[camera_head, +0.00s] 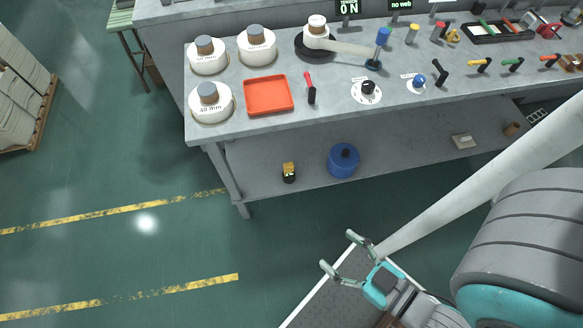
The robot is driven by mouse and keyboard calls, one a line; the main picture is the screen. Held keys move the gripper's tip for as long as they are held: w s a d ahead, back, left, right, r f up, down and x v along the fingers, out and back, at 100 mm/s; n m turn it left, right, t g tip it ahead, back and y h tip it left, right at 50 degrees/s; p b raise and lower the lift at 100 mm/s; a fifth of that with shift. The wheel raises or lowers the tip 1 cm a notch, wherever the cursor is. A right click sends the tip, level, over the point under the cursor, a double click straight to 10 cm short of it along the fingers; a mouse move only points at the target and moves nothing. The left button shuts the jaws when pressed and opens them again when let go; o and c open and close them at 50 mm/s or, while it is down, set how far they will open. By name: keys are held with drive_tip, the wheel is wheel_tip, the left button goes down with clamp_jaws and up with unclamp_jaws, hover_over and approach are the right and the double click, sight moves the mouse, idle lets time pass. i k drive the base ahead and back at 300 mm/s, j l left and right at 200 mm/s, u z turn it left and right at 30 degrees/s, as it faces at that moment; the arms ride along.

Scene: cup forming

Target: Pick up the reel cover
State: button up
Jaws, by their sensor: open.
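A blue, round, drum-shaped piece with a dark knob on top looks like the reel cover (343,161). It sits upright on the lower shelf of the grey workbench (340,122), below the tabletop. My gripper (340,253) is open and empty, with its two fingers spread apart. It is in front of the bench, apart from the blue piece and lower in the picture. Nothing visible lies between the fingers.
A small black-and-yellow item (289,172) stands left of the blue piece on the shelf. White reels (210,108), a red tray (268,96) and knobs with levers crowd the tabletop. The tabletop's front edge overhangs the shelf. The green floor (130,245) at left is clear.

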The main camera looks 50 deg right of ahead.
sight(344, 159)
drive_tip(key=i+l+z, duration=0.1)
drive_tip(key=z, duration=1)
